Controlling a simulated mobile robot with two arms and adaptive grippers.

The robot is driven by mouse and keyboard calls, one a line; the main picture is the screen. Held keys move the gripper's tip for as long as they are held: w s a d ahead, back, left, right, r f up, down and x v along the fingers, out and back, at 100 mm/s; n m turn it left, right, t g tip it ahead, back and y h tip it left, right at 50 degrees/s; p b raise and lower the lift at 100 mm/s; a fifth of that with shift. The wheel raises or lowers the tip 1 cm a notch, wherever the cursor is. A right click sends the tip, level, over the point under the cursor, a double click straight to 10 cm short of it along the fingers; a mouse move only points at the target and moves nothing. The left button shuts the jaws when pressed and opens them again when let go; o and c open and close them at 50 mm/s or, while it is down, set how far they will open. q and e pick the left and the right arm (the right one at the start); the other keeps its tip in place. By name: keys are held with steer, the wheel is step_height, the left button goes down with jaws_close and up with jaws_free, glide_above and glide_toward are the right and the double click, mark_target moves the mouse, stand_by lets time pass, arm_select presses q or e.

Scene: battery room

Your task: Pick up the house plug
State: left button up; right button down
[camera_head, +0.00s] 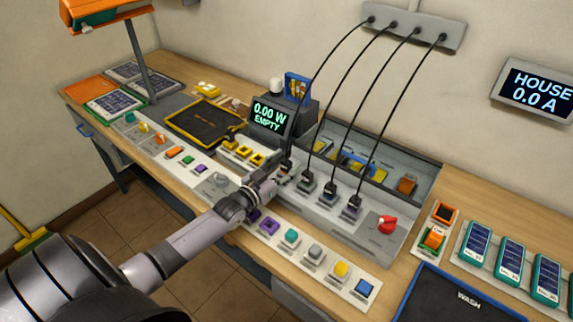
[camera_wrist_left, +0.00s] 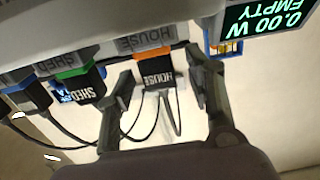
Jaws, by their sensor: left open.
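The house plug (camera_wrist_left: 162,82) is a dark plug with an orange band and a HOUSE label, set against the grey socket block marked HOUSE. In the head view it (camera_head: 286,164) is the leftmost plug, at the end of a black cable, partly hidden by my gripper. My left gripper (camera_wrist_left: 160,70) is open, with one finger on each side of the plug. Gaps show between fingers and plug in the wrist view. In the head view my left gripper (camera_head: 276,178) reaches over the bench to the socket row. My right gripper is not in view.
A plug marked SHED with a green band (camera_wrist_left: 82,86) sits close beside one finger, and a blue-banded plug (camera_wrist_left: 30,98) lies beyond it. A screen reading 0.00 W EMPTY (camera_head: 270,116) stands behind the gripper. Black cables rise to a wall strip (camera_head: 413,27).

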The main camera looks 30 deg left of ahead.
arm_select(q)
steer(key=shift+w, duration=0.5)
steer(key=shift+c, duration=0.5)
jaws_close()
